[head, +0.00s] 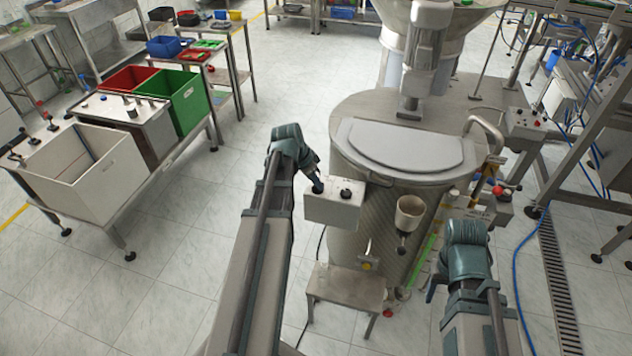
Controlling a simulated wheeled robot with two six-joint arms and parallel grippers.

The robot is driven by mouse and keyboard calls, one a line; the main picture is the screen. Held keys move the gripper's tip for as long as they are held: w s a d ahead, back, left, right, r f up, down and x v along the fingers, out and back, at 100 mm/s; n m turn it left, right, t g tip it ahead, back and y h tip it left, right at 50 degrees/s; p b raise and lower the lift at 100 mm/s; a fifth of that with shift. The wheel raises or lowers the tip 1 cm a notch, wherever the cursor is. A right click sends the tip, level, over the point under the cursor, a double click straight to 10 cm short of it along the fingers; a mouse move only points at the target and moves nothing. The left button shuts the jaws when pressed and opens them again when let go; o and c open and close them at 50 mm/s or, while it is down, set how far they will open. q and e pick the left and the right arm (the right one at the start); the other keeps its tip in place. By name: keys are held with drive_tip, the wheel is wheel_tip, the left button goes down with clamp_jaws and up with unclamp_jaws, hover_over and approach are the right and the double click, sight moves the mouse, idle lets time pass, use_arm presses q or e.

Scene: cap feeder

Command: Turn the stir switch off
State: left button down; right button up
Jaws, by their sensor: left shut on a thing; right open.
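A light grey control box (333,208) is mounted on the front left of the large steel vessel (385,215). A black knob (346,193) shows on the right part of its top. My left gripper (318,186) reaches down to the left part of the box top. It is shut on a switch there, which its fingers mostly hide. I cannot read labels to tell which switch is the stir switch. My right gripper (437,284) is open at the lower right, in front of the vessel and apart from it.
A small steel step (345,287) stands below the box. A small cup-shaped funnel (409,213) is on the vessel front. Another box with a red button (497,191) is at the vessel's right. A bench with bins (85,170) stands left, with clear floor between.

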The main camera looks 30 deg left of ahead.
use_arm(q)
drive_tip(key=n, duration=0.2)
drive_tip(key=n+y, duration=0.1)
drive_tip(key=n, duration=0.1)
drive_tip(key=shift+s+d+y, duration=0.1)
drive_tip(key=shift+d+y, duration=0.1)
drive_tip(key=shift+y, duration=0.1)
drive_tip(key=n+y, duration=0.1)
drive_tip(key=n, duration=0.4)
drive_tip(key=shift+d+y, duration=0.1)
drive_tip(key=shift+y, duration=0.3)
drive_tip(key=n+y, duration=0.1)
drive_tip(key=n, duration=0.3)
drive_tip(key=shift+w+g, duration=0.2)
drive_tip(key=shift+g, duration=0.2)
drive_tip(key=shift+d+n+g+y, duration=0.1)
drive_tip(key=shift+n+g+y, duration=0.35)
drive_tip(key=shift+n, duration=1.25)
drive_tip(key=c, duration=0.9)
unclamp_jaws()
drive_tip(key=shift+o, duration=0.2)
